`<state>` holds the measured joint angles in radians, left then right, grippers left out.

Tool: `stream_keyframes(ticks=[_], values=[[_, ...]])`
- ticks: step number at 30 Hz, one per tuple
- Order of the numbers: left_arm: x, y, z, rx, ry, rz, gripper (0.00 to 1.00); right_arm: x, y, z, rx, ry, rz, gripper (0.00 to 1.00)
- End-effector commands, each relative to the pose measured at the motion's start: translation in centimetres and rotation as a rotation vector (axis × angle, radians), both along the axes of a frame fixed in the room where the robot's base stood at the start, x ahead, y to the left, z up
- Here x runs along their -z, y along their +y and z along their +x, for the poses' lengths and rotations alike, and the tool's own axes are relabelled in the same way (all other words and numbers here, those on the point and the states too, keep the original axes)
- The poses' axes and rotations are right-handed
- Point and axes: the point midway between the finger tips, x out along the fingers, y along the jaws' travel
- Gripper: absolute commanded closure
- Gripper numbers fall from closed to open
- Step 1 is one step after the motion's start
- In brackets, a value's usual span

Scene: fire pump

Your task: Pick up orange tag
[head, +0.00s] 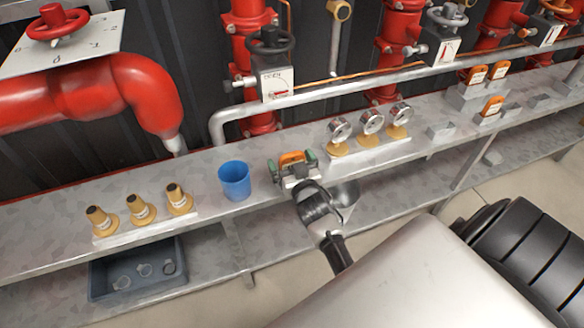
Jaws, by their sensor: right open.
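An orange tag (291,157) stands on the metal shelf, right of the blue cup. My right gripper (292,165) is open at this tag, with its green-tipped fingers on either side. The gripper hides the tag's lower part, and I cannot tell whether the fingers touch it. More orange tags stand on grey blocks at the right: two at the back (478,75) (500,70) and one in front (492,106). My left gripper is not in view.
A blue cup (234,180) stands left of the gripper. Brass nozzles (139,208) stand further left, and pressure gauges (371,122) to the right. A grey bin (140,275) sits on the lower shelf. A grey pipe (340,88) and red pipework (150,90) run behind.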

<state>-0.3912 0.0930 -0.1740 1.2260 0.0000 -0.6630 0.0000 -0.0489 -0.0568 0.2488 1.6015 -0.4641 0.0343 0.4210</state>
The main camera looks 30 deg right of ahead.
Motion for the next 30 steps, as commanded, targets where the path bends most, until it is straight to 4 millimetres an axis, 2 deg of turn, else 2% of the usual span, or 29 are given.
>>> stream_keyframes(ticks=[3, 10, 20, 30], values=[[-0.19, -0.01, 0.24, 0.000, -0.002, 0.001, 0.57, 0.01, -0.18, 0.87, 0.000, 0.000, -0.001, 0.00], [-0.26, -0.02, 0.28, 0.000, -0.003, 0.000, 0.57, 0.01, -0.19, 0.92, 0.000, 0.001, 0.000, 0.00], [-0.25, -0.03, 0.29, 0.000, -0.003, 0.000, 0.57, 0.00, -0.18, 0.90, 0.000, 0.001, 0.000, 0.51], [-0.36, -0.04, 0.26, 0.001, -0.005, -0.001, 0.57, -0.44, -0.20, 0.91, -0.001, -0.001, 0.000, 0.51]])
